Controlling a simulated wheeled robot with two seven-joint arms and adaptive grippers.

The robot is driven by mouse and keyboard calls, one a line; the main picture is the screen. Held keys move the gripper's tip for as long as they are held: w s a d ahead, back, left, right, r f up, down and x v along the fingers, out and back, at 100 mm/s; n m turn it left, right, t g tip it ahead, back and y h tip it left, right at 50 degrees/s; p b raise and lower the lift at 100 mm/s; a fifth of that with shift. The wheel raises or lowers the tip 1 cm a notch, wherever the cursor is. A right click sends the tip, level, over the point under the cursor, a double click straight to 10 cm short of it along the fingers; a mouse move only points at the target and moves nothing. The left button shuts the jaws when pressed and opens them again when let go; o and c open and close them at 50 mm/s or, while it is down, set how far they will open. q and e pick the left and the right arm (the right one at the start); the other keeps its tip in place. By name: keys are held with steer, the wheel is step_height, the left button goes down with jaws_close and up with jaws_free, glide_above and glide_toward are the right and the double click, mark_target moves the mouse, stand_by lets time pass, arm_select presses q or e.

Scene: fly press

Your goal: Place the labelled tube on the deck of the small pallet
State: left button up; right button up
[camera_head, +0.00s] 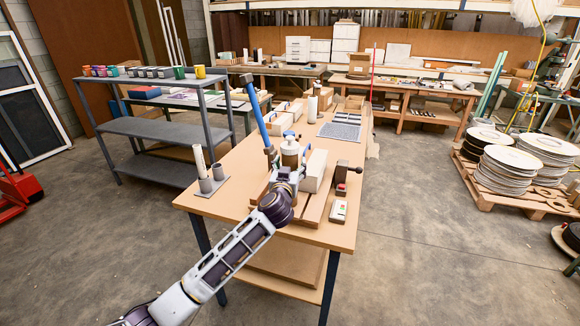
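My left arm comes in from the bottom left, and its gripper (287,172) is over the near part of the wooden table. A pale cylinder with a dark top (291,150) stands right at the gripper's far side; I cannot tell whether the fingers grip it. A plain white tube (199,160) stands upright in a grey two-cup holder at the table's left edge. I cannot make out a label on either. The small brown slatted pallet (313,208) lies at the table's near end, partly hidden by my arm. My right gripper is out of view.
On the wooden table (230,202), a long white box (316,171) and a dark clamp-like device (344,175) stand right of the gripper. A switch box (338,211) is near the right edge. A grey shelf (150,130) stands left.

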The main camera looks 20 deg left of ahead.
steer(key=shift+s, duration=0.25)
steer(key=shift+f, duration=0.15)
arm_select(q)
steer(key=s+d, duration=0.1)
steer(key=s, duration=1.1)
steer(key=shift+d+p, duration=0.25)
steer(key=shift+p, duration=0.1)
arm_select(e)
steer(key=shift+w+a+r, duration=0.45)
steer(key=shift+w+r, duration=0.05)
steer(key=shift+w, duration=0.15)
arm_select(q)
steer(key=shift+r, duration=0.1)
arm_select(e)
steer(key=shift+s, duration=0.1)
